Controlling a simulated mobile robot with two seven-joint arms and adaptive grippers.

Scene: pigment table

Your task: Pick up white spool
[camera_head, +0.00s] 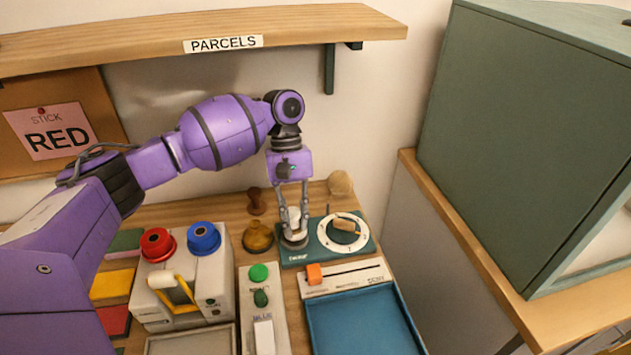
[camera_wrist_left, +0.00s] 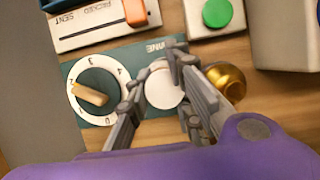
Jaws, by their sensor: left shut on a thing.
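The white spool (camera_head: 293,222) is upright between the fingers of my left gripper (camera_head: 293,226), over the left part of a dark green plate (camera_head: 322,252) with a dial. In the left wrist view, the spool's round white top (camera_wrist_left: 165,88) shows between the two fingers (camera_wrist_left: 160,92). My left gripper points down and is shut on the spool. The fingers hide part of its side. I cannot tell whether its base touches the plate. My right gripper is in neither view.
A white dial (camera_head: 342,231) with a wooden pointer is right of the spool. A brass weight (camera_head: 258,238) stands close on the left. In front are an orange slider (camera_head: 314,273) and a blue tray (camera_head: 365,322). A shelf (camera_head: 130,42) hangs above.

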